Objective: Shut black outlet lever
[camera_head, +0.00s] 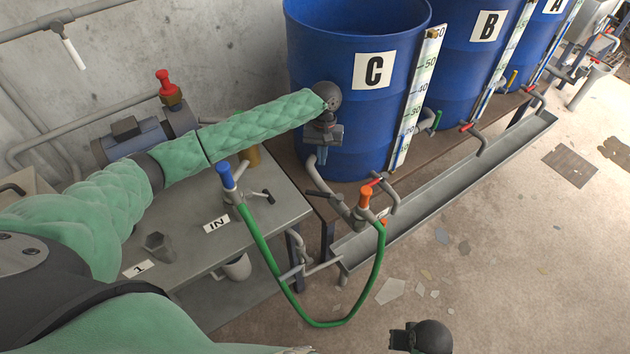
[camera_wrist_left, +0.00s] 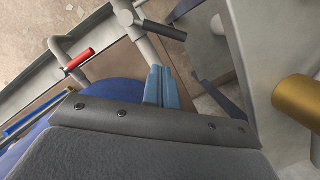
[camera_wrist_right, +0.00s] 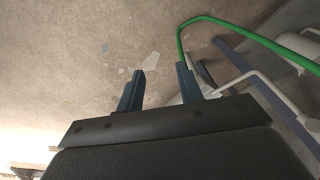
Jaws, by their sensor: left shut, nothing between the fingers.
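A black lever (camera_head: 318,193) sits on the grey outlet pipe at the foot of blue barrel C (camera_head: 335,60). In the left wrist view the black lever (camera_wrist_left: 164,30) sticks out sideways from the pipe, just beyond the fingertips. My left gripper (camera_head: 322,162) hangs in front of the barrel, above the lever and apart from it. Its blue fingers (camera_wrist_left: 160,82) are shut with nothing between them. My right gripper (camera_wrist_right: 160,78) is open and empty over the floor; in the head view only its dark wrist part shows at the bottom edge.
A red lever (camera_head: 376,181) and an orange-capped coupling (camera_head: 365,196) are close to the black lever. A green hose (camera_head: 318,325) loops from there to a blue-capped coupling (camera_head: 225,175) on the grey table (camera_head: 190,262). A metal trough (camera_head: 450,185) runs below the barrels. The floor at right is mostly clear.

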